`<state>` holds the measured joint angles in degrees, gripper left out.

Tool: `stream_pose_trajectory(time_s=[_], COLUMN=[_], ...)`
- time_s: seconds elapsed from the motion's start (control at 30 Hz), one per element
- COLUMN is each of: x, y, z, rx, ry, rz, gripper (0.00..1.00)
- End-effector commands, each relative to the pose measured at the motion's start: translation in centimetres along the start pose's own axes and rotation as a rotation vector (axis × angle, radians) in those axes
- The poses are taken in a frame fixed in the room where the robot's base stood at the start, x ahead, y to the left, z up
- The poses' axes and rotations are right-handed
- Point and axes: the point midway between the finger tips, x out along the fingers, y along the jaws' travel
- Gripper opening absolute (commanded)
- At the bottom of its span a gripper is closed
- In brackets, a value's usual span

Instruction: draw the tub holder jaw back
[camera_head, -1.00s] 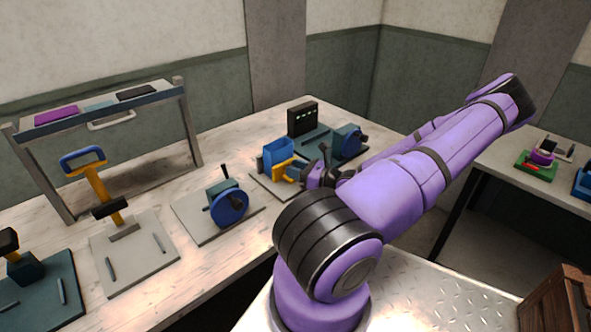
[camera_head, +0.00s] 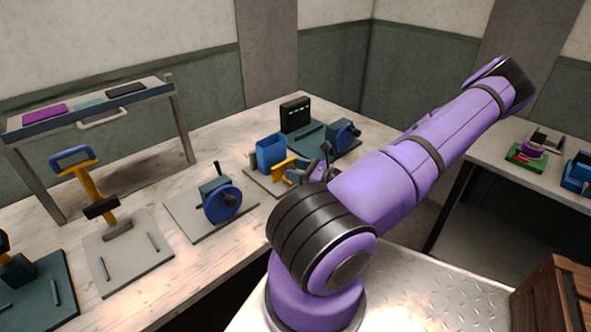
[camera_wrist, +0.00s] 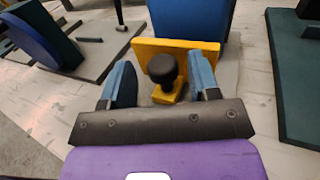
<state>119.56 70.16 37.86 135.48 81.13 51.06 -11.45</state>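The tub holder's yellow jaw (camera_wrist: 205,52) is an upright plate with a black knob (camera_wrist: 163,70) on its near side. A blue tub (camera_wrist: 192,18) stands right behind the plate; I cannot tell whether they touch. In the head view the blue tub (camera_head: 270,153) and yellow jaw (camera_head: 284,168) sit on a grey base plate (camera_head: 256,182). My gripper (camera_wrist: 161,76) is open, with one blue finger on each side of the knob and gaps between. In the head view my gripper (camera_head: 304,175) is small and partly hidden by my arm.
A blue-wheeled fixture (camera_head: 222,203) stands left of the tub holder, and another (camera_head: 345,135) stands behind it to the right. A black panel (camera_head: 296,114) stands at the back. A yellow lever with a blue handle (camera_head: 88,183) is further left. Bare bench lies between the fixtures.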

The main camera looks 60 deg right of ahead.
Motion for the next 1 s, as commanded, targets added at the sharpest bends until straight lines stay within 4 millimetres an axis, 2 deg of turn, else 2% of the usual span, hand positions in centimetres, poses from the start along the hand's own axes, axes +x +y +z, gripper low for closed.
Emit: stream_pose_trajectory(time_s=[0.27, 0.37, 0.7, 0.83, 1.0], x=[-0.5, -1.8, -8.0, -9.7, -10.7], y=[-0.1, -0.1, -0.1, -0.1, 0.0], z=[0.0, 0.0, 0.0, 0.0, 0.0], rx=[-0.002, -0.002, -0.002, -0.001, 0.000], ry=[0.001, 0.002, 0.002, 0.001, 0.000], rz=[-0.001, -0.002, -0.003, -0.002, -0.001], gripper=[0.56, 0.56, 0.56, 0.56, 0.56])
